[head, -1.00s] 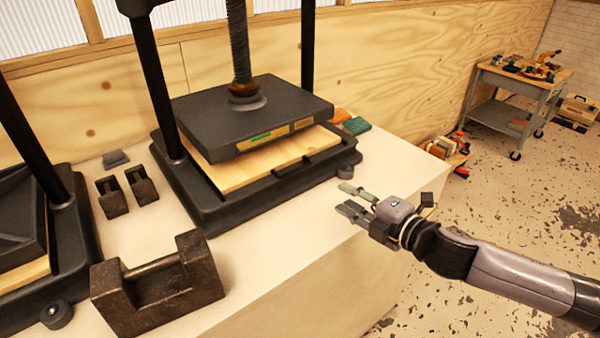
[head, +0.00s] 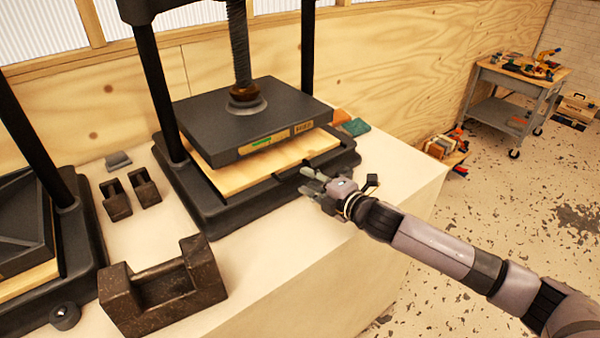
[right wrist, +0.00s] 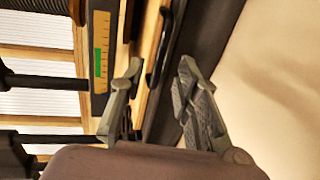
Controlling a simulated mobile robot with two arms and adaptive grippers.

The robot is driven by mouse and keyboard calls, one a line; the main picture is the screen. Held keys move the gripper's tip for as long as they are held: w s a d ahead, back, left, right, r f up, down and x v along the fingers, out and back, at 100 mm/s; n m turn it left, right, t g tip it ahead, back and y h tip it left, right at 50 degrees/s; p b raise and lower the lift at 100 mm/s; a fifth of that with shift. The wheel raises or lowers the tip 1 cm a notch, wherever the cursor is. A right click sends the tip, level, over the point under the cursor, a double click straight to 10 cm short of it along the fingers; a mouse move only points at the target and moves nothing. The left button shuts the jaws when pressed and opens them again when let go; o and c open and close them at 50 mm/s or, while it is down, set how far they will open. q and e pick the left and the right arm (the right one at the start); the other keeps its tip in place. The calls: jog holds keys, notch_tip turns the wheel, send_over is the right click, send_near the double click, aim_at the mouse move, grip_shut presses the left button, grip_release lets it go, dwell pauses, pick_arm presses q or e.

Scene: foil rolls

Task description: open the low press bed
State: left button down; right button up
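The middle press has a dark upper plate (head: 250,112) on a screw, with a pale wooden bed (head: 240,176) below it in a black base (head: 215,222). A gap shows between plate and bed. A thin black bar handle (right wrist: 165,38) runs along the bed's front edge. My right gripper (head: 308,181) is open and empty at the front right of this base. In the right wrist view its two fingers (right wrist: 160,66) stand apart, with the handle ahead between them, seemingly not touched. My left gripper is out of view.
A second press (head: 75,235) stands at the left edge. A dark metal block with a bar (head: 165,290) and two small weights (head: 117,198) lie between the presses. Green and orange pieces (head: 355,127) lie behind. A cart (head: 515,85) stands far right.

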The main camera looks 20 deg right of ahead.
aim_at(298, 174)
jog(key=shift+x, duration=2.25)
jog(key=shift+c, duration=0.4)
grip_shut()
